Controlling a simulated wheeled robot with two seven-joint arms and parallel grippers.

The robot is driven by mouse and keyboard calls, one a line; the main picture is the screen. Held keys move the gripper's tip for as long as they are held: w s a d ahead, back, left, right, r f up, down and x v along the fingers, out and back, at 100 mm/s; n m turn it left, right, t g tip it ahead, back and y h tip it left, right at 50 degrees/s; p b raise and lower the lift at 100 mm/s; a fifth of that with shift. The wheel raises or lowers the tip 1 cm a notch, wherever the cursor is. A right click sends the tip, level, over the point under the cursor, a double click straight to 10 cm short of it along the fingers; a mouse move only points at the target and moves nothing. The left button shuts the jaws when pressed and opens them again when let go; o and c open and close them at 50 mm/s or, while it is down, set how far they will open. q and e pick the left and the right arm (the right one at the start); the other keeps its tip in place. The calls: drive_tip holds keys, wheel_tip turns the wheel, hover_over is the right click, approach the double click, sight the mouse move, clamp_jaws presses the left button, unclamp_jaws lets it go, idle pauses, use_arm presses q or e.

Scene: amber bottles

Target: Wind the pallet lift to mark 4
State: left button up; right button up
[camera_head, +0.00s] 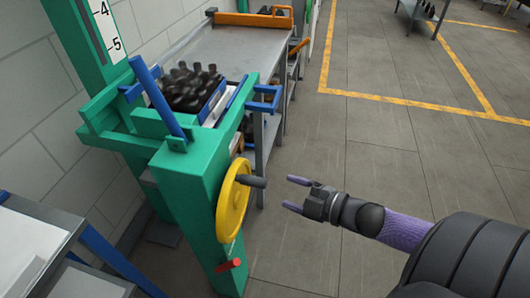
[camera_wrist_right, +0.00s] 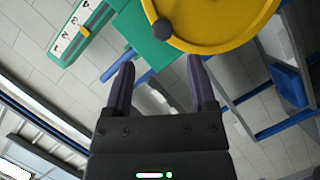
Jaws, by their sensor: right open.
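The green pallet lift (camera_head: 195,200) carries a yellow handwheel (camera_head: 233,200) with a dark crank knob (camera_head: 252,181). The wheel (camera_wrist_right: 215,25) and its knob (camera_wrist_right: 163,29) also show in the wrist view. The white scale (camera_head: 105,28) shows 4 and 5 in the head view. In the wrist view the scale (camera_wrist_right: 70,35) shows 1 to 4, with a small pointer (camera_wrist_right: 85,31) beside it around 2 to 3; its exact reading is unclear. My right gripper (camera_head: 291,194) is open and empty, just right of the knob and apart from it. My left gripper is out of view.
A crate of dark bottles (camera_head: 192,88) sits at the lift, near a blue lever (camera_head: 158,98). A red handle (camera_head: 228,265) sticks out below the wheel. A grey bench (camera_head: 225,50) stands behind. The floor (camera_head: 370,170) at right is clear.

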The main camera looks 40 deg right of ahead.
sight(265, 186)
drive_tip(key=b+x, duration=0.1)
drive_tip(key=x, duration=0.2)
drive_tip(key=b+x, duration=0.1)
drive_tip(key=x, duration=0.1)
drive_tip(key=shift+w+a+f, duration=0.1)
drive_tip(key=shift+w+a, duration=0.15)
drive_tip(key=shift+a, duration=0.25)
drive_tip(key=b+x, duration=0.1)
drive_tip(key=x, duration=0.2)
drive_tip(key=shift+w+f, duration=0.1)
drive_tip(key=shift+w, duration=0.2)
drive_tip(key=shift+w+a+b, duration=0.2)
drive_tip(key=shift+w+b, duration=0.1)
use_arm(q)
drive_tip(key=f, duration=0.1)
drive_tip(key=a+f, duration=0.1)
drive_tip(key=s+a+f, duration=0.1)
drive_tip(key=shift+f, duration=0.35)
use_arm(e)
clamp_jaws()
